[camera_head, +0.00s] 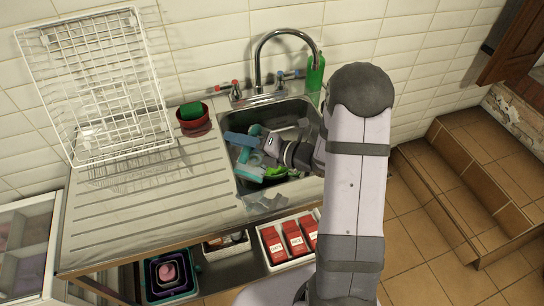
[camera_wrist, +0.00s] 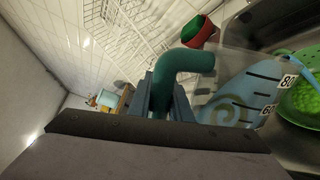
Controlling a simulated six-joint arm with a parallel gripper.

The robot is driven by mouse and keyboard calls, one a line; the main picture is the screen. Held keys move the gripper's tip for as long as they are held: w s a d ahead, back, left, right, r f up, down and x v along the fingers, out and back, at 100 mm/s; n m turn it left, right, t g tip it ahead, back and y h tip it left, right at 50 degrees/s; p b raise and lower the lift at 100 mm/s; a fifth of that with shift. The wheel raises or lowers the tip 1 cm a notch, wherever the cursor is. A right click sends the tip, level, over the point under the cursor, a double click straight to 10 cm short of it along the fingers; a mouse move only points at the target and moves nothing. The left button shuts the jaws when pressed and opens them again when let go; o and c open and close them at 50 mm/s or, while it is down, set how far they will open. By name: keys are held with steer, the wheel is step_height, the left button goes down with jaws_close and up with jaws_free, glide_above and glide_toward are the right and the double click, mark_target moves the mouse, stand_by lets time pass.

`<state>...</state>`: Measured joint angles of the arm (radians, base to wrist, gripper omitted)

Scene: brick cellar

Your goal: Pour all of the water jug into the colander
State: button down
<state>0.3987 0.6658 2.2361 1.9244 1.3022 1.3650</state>
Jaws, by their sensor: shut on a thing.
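My gripper (camera_wrist: 163,98) is shut on the teal handle (camera_wrist: 185,60) of the clear water jug (camera_wrist: 235,95). The jug has black scale marks, and light blue with a swirl shows through its wall. It looks tilted in the wrist view; I cannot tell whether water is leaving it. The green colander (camera_wrist: 304,98) is beside the jug at the right edge, with small green pieces in it. In the head view my gripper (camera_head: 272,147) is over the sink and the colander (camera_head: 275,172) shows below it, partly hidden. The jug's outline is hard to make out there.
The steel sink (camera_head: 312,105) has a tap (camera_head: 285,33) behind it and a green bottle (camera_head: 315,73) at its back right. A red bowl (camera_head: 194,121) with a green sponge and a white dish rack (camera_head: 100,90) stand on the drainboard (camera_head: 150,205). The drainboard's front is clear.

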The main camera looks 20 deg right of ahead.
mark_target(249, 130)
steer(key=shift+w+d+r+m+p, duration=0.2)
steer(key=shift+w+d+m+p, duration=0.25)
steer(key=shift+p, duration=0.5)
stand_by(0.6)
steer(key=shift+w+d+f+m+g+p, duration=0.25)
steer(key=shift+w+d+f+m, duration=0.15)
steer(key=shift+w+d, duration=0.2)
steer(key=shift+w+d+f+m+g+p, duration=0.2)
steer(key=shift+w+d+f+m, duration=0.2)
steer(key=shift+w, duration=0.3)
stand_by(0.6)
steer(key=shift+w+d+f+m+y, duration=0.4)
steer(key=shift+w+d+f+m, duration=0.35)
steer(key=shift+w+d+f, duration=0.15)
stand_by(0.7)
steer(key=shift+s+a, duration=0.1)
